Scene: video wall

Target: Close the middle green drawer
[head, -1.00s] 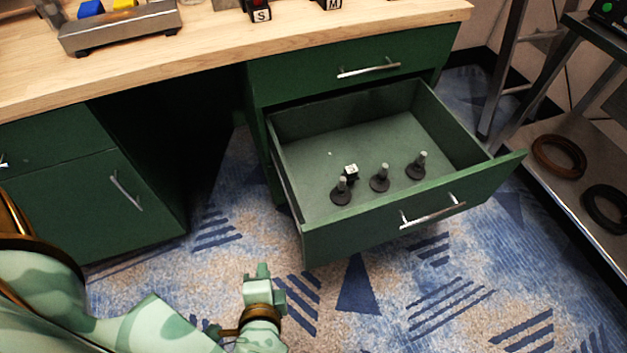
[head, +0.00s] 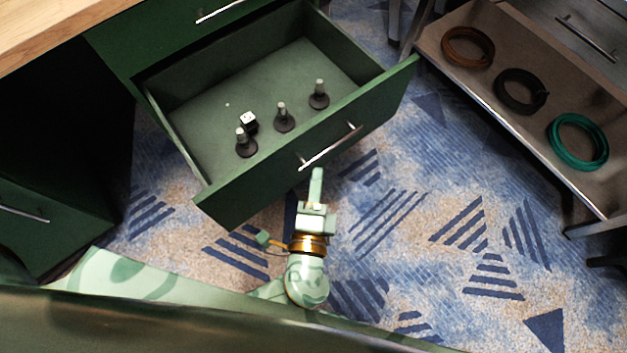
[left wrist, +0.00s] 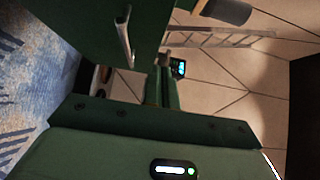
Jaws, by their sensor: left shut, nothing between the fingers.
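The middle green drawer (head: 385,96) is pulled well out of the green desk in the head view. Its front has a silver bar handle (head: 331,147). Inside it are several dark round-based pieces (head: 284,118) with grey stems and a small black-and-white cube (head: 249,122). My left gripper (head: 316,172) is shut and empty, its fingers pointing at the drawer front just below the handle. I cannot tell whether it touches. The left wrist view shows a green panel with a silver handle (left wrist: 124,36) at the top. My right gripper is not in view.
A metal shelf (head: 485,104) at the right holds a brown coil (head: 467,47), a black coil (head: 520,91) and a green coil (head: 577,141). A closed drawer front (head: 170,35) is above the open one. Carpet (head: 420,260) in front is clear.

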